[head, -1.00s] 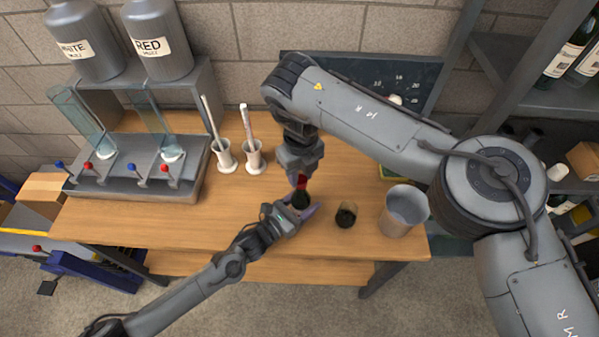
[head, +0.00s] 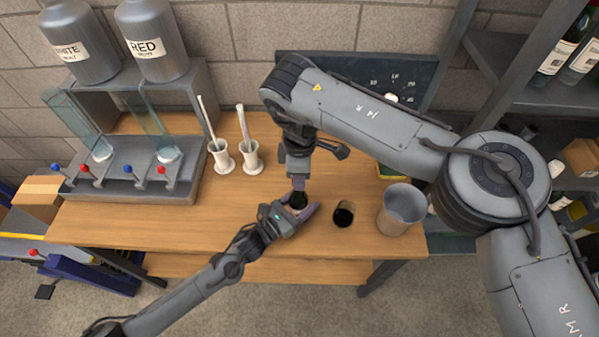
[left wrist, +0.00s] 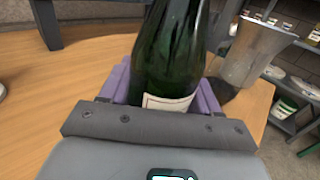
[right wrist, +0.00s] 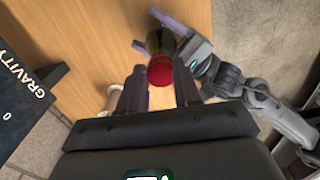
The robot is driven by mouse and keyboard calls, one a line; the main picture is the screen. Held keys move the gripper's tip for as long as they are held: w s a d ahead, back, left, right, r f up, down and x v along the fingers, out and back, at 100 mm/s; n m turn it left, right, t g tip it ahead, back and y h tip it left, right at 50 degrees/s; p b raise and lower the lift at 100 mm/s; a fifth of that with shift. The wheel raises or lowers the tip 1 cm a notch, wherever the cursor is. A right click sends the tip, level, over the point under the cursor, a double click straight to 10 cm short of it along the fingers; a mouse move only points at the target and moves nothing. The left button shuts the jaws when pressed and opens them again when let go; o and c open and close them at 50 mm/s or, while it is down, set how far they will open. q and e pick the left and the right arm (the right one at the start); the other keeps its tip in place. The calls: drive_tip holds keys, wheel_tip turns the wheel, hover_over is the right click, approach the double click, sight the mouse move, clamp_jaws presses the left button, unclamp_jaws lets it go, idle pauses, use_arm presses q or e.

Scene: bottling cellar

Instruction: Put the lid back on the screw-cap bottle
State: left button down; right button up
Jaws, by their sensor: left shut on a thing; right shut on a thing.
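The screw-cap bottle (head: 297,205), dark green glass with a pale label, stands upright near the table's front edge. My left gripper (head: 299,213) is shut around its body, with purple fingers on both sides in the left wrist view, where the bottle (left wrist: 172,50) fills the middle. My right gripper (head: 298,184) is directly above the bottle, pointing down. In the right wrist view it is shut on the red lid (right wrist: 160,70), which lines up over the bottle. The lid is hidden in the head view. I cannot tell whether it touches the bottle mouth.
A dark cup (head: 343,214) and a grey metal pail (head: 402,209) stand to the right of the bottle. Two white cylinders with rods (head: 221,155) stand further back. A filling stand (head: 140,180) with levers is at the left. The table between is clear.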

drive_tip(key=m, duration=0.6)
drive_tip(key=shift+s+m, duration=0.1)
drive_tip(key=shift+m, duration=0.3)
drive_tip(key=m, duration=0.4)
drive_tip(key=shift+a, duration=0.1)
drive_tip(key=m, duration=0.4)
drive_tip(key=shift+s, duration=0.1)
drive_tip(key=o, duration=1)
drive_tip(key=shift+r, duration=0.1)
drive_tip(key=shift+r, duration=2.15)
drive_tip(key=shift+c, duration=0.4)
